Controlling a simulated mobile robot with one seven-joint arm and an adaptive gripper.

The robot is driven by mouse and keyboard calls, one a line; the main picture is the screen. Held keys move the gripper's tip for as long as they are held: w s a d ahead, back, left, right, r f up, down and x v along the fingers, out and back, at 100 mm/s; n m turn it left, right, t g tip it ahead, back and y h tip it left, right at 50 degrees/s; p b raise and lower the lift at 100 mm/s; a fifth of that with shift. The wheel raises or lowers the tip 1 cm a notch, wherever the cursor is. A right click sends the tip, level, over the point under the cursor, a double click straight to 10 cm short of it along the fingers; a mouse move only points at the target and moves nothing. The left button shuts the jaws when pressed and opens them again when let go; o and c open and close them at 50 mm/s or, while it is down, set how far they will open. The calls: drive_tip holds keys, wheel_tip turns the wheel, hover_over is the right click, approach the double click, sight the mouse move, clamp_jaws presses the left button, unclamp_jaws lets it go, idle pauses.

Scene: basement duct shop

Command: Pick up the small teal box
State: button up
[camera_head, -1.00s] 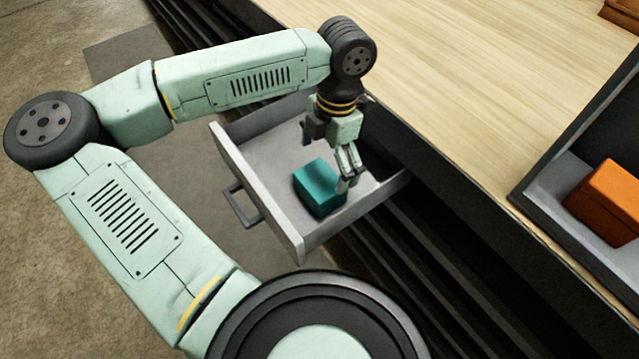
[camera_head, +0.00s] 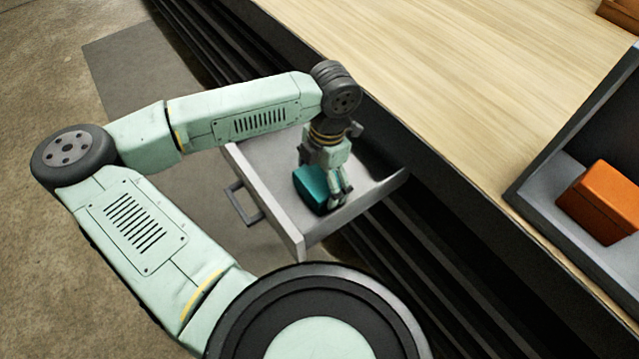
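The small teal box (camera_head: 312,190) lies in the open grey drawer (camera_head: 283,226), near the drawer's middle. My gripper (camera_head: 338,202) points down into the drawer, at the right side of the box. Its fingers overlap the box's right edge in the picture. I cannot tell whether the fingers are around the box or only beside it, nor whether they touch it. The upper right part of the box is hidden behind my gripper.
The drawer sticks out from under a wooden worktop (camera_head: 430,80), with its handle (camera_head: 243,203) at the left. An orange box (camera_head: 603,202) sits in a grey bin (camera_head: 545,196) at the right. A brown object (camera_head: 620,14) lies at the top right.

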drive_tip(key=c, duration=1)
drive_tip(key=shift+o, duration=0.2)
drive_tip(key=shift+r, duration=0.1)
